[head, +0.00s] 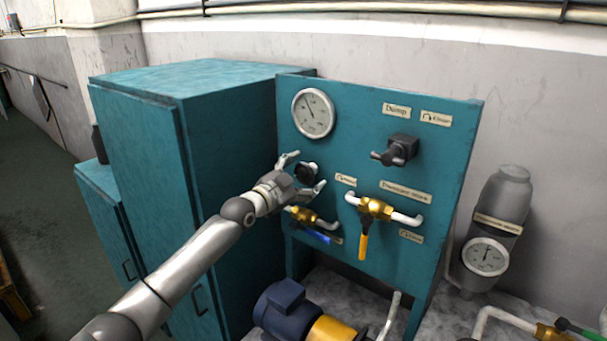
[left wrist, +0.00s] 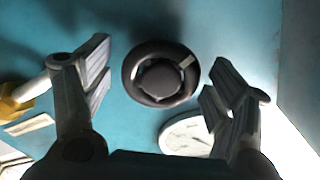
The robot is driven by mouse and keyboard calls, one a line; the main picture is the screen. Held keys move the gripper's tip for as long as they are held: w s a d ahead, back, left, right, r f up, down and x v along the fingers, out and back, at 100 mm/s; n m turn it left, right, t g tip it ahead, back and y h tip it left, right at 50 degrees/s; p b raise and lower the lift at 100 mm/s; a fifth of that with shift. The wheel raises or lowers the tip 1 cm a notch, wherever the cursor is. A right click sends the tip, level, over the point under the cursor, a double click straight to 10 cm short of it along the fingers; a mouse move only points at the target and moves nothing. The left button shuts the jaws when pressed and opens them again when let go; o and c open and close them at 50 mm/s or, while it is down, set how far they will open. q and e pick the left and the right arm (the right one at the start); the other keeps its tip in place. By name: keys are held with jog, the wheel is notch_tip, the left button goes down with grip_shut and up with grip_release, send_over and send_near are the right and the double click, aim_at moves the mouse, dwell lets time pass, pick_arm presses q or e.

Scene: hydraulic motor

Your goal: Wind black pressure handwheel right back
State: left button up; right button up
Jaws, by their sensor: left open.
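The black pressure handwheel (head: 307,173) is mounted on the teal panel below the round gauge. In the left wrist view the handwheel (left wrist: 160,73) is a round black knob with a light mark at its upper right rim. My left gripper (head: 306,171) is open in front of the panel, one finger above the handwheel and one below it in the head view. In the left wrist view its fingers (left wrist: 167,88) stand apart to either side of the handwheel, with visible gaps. The right gripper is not in view.
A gauge (head: 313,113) sits above the handwheel. A black dump valve knob (head: 396,151) is to the right. Brass valves with a blue lever (head: 314,235) and a yellow lever (head: 363,246) lie below. A teal cabinet (head: 135,170) stands left; a motor (head: 287,309) is below.

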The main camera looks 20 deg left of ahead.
pick_arm(q)
jog(key=shift+c, duration=0.6)
jog(key=c, duration=0.7)
jog(key=shift+c, duration=1)
jog(key=shift+f+n, duration=0.1)
jog(key=shift+n, duration=0.2)
jog(key=n, duration=0.2)
jog(key=shift+n+b, duration=0.4)
jog(key=n, duration=0.2)
jog(key=shift+n, duration=0.4)
jog(key=n, duration=0.4)
jog(key=shift+a, duration=0.1)
jog(key=shift+n+p, duration=0.35)
jog(key=shift+n, duration=1.35)
